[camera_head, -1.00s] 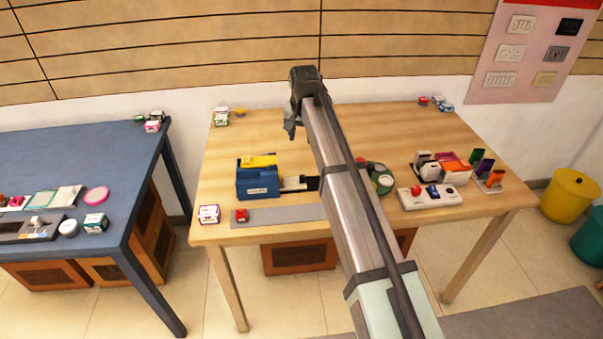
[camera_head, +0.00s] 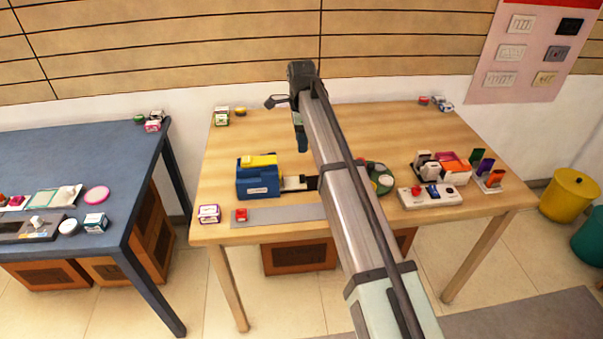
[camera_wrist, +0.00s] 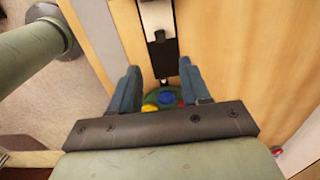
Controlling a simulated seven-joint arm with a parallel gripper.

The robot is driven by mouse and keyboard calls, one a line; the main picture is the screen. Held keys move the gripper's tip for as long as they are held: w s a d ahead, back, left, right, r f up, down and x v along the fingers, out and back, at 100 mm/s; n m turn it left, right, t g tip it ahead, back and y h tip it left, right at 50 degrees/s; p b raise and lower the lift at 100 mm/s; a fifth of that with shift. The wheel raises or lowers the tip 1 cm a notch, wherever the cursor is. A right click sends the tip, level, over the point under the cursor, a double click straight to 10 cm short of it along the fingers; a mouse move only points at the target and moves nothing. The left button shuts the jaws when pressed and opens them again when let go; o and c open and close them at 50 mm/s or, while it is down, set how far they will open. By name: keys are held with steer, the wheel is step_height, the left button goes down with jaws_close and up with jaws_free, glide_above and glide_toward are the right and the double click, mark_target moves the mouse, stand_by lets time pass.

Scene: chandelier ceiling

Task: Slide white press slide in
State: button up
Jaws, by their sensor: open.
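The blue press (camera_head: 258,180) with a yellow top stands on the wooden table, left of my arm. Its white press slide (camera_head: 294,183) sticks out from the right side and ends in a black part (camera_head: 312,183) next to my arm. In the wrist view the white slide (camera_wrist: 157,15) is at the top, with a black part (camera_wrist: 162,50) pointing down towards the space between my fingers. My gripper (camera_wrist: 159,76) is open, its two blue fingers apart with nothing held.
A round green object (camera_head: 380,178) stands just right of my arm, with a white button box (camera_head: 430,195) farther right. A grey strip (camera_head: 285,214) with a red button lies along the front edge. The table's back middle is clear.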

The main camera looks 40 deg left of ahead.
mark_target(301, 176)
step_height(301, 176, down, 13)
steer(key=shift+f, duration=0.15)
stand_by(0.4)
steer(key=shift+c, duration=0.2)
jaws_close()
stand_by(0.4)
